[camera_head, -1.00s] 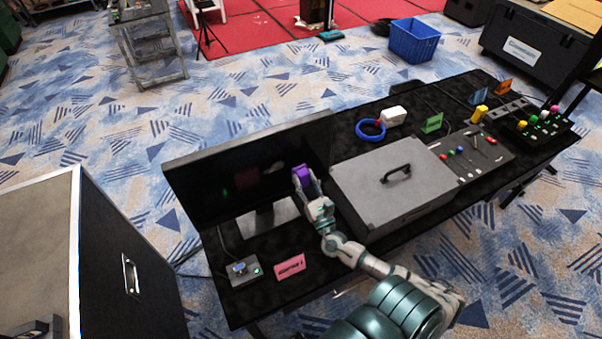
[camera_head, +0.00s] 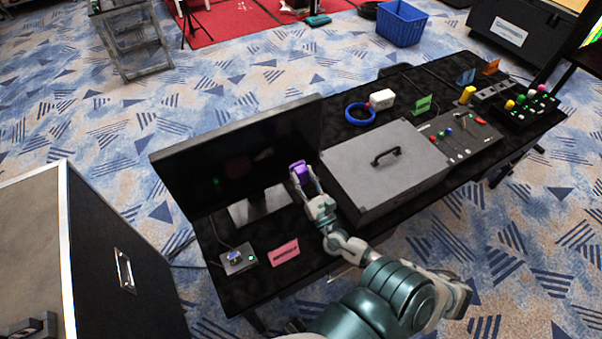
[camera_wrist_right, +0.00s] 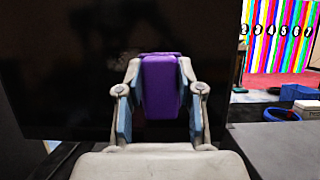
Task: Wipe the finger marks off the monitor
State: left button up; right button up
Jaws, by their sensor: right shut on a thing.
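The black monitor (camera_head: 220,165) stands on its base at the left end of the black table, and its dark screen also fills much of the right wrist view (camera_wrist_right: 60,70). A faint pale smudge shows on the screen in the wrist view (camera_wrist_right: 124,58). My right gripper (camera_head: 303,176) is shut on a purple block-like pad (camera_head: 298,168), which also shows between the fingers in the wrist view (camera_wrist_right: 160,85). The pad is in front of the screen's right part; I cannot tell whether it touches. My left gripper is not in view.
A grey case (camera_head: 375,160) with a black handle lies right of my right gripper. A pink card (camera_head: 284,252) and a small button box (camera_head: 238,259) sit in front of the monitor. A blue tape roll (camera_head: 360,113) lies behind the case.

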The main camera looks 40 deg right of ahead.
dwell(0.4)
jog(key=w+a+r+p, duration=0.2)
jog(key=w+a, duration=0.2)
jog(key=a, duration=0.6)
jog(key=w, duration=0.2)
jog(key=w+d, duration=0.1)
jog(key=w, duration=0.2)
jog(key=shift+w+d+f, duration=0.15)
jog(key=shift+d+f, duration=0.05)
jog(key=shift+a, duration=0.1)
jog(key=shift+w+d, duration=0.15)
jog(key=shift+d, duration=0.05)
jog(key=shift+w+d, duration=0.1)
jog(key=shift+w, duration=0.75)
jog(key=shift+d, duration=0.1)
